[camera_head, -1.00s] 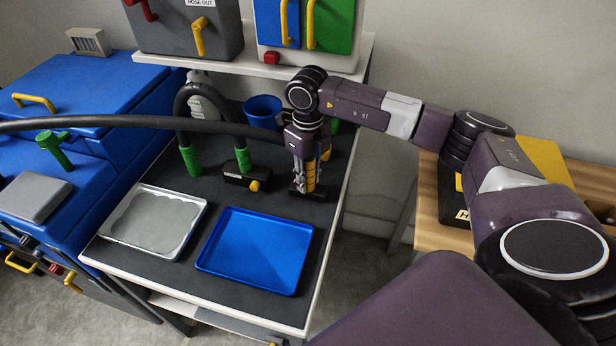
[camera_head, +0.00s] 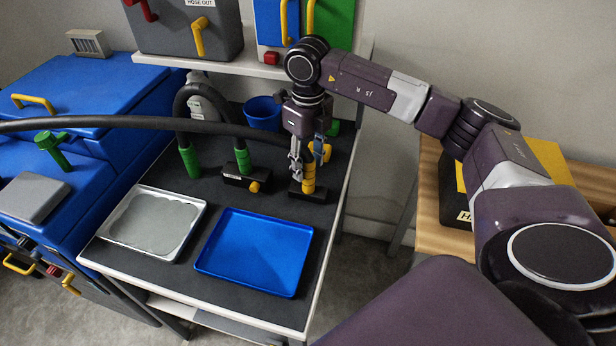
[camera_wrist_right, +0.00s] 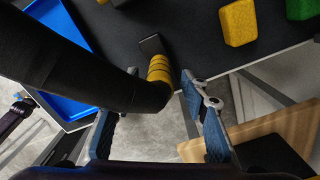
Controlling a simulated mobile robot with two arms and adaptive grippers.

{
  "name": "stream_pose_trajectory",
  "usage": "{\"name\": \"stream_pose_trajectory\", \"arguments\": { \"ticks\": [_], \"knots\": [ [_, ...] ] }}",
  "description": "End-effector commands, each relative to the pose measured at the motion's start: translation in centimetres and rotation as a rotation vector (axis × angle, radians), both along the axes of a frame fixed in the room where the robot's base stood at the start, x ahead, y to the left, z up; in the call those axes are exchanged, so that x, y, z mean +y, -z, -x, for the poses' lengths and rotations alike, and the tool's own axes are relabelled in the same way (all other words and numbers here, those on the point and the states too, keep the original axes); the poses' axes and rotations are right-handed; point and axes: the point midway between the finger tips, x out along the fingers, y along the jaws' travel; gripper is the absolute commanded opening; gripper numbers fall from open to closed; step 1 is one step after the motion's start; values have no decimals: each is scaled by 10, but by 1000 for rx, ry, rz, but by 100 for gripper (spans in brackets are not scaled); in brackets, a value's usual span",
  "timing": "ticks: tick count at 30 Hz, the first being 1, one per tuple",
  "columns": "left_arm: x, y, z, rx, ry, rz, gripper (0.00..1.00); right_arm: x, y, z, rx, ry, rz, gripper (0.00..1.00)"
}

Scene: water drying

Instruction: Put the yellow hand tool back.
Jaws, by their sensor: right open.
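The yellow hand tool (camera_head: 308,178) stands upright on a small black block (camera_head: 306,194) at the right of the dark table. In the right wrist view, the ribbed yellow grip (camera_wrist_right: 160,70) sits at the end of a thick black hose (camera_wrist_right: 70,75). My right gripper (camera_head: 307,158) is open above and around the tool's upper part. Its fingers (camera_wrist_right: 155,115) show on either side of the hose end in the right wrist view, apart from the grip. My left gripper is not in view.
A blue tray (camera_head: 255,250) and a metal tray (camera_head: 152,222) lie in front. A green-gripped hose (camera_head: 190,160), a black block with yellow knob (camera_head: 232,182) and a blue cup (camera_head: 263,112) stand nearby. A shelf (camera_head: 250,68) with boxes is behind. The black hose spans the left.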

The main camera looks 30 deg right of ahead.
Motion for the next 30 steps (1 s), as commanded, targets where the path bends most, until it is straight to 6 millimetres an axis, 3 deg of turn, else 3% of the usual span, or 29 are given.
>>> {"name": "stream_pose_trajectory", "arguments": {
  "ticks": [6,11,30],
  "knots": [
    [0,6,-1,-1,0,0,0,0,-42,-1,-4,-1,-1,41],
    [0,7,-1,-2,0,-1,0,0,-58,0,-2,0,0,41],
    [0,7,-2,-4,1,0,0,0,-62,0,0,-1,0,41]
  ]
}}
